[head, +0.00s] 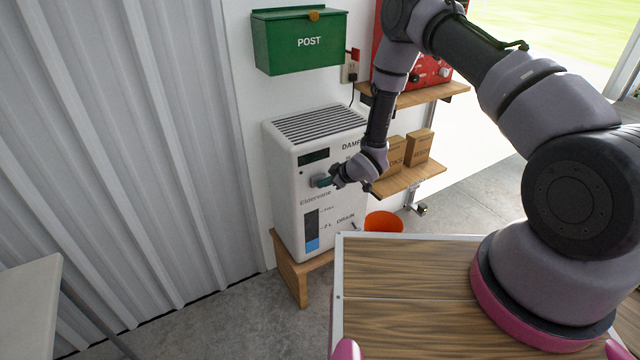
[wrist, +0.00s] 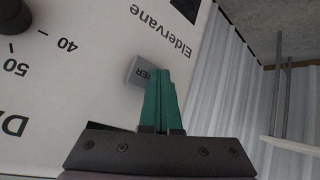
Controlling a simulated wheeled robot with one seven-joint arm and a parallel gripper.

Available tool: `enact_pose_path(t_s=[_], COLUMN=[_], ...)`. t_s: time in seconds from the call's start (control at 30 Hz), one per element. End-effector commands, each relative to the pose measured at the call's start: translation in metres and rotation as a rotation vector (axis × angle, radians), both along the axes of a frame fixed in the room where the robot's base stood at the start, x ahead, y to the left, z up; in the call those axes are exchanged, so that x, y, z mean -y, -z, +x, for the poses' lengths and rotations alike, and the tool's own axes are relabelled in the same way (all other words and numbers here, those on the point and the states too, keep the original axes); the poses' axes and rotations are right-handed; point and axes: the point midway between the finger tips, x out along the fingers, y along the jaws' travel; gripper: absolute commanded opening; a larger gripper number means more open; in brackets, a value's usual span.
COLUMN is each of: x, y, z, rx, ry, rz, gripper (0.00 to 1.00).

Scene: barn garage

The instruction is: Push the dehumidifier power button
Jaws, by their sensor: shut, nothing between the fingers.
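The white dehumidifier (head: 292,180) stands on a low wooden stand beside the wall, its front facing me. Its front panel (wrist: 88,88) fills much of the wrist view, with "Eldervane" lettering and a dial edge. The grey power button (wrist: 141,73), lettered "...ER", is partly hidden behind the green fingers. My gripper (wrist: 163,72) is shut and empty, its fingertips over or beside the button. In the head view my gripper (head: 322,181) is at the front panel, just above the "Eldervane" name, and hides the button there. I cannot tell whether the fingertips touch it.
A green post box (head: 298,42) hangs above on the wall. Wooden shelves with small boxes (head: 418,146) and a red unit (head: 430,70) are to the right. An orange bucket (head: 384,222) stands on the floor beside the dehumidifier. The wooden stand (head: 291,277) supports it.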

Motion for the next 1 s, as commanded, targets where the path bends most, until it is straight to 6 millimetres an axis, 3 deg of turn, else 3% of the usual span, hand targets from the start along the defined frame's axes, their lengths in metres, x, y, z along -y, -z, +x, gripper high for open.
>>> enact_pose_path(t_s=[1.0], x=[-0.0062], y=[-0.0013], z=[0.0087], rx=[0.003], ry=[0.000], rz=[0.002], gripper=[0.00])
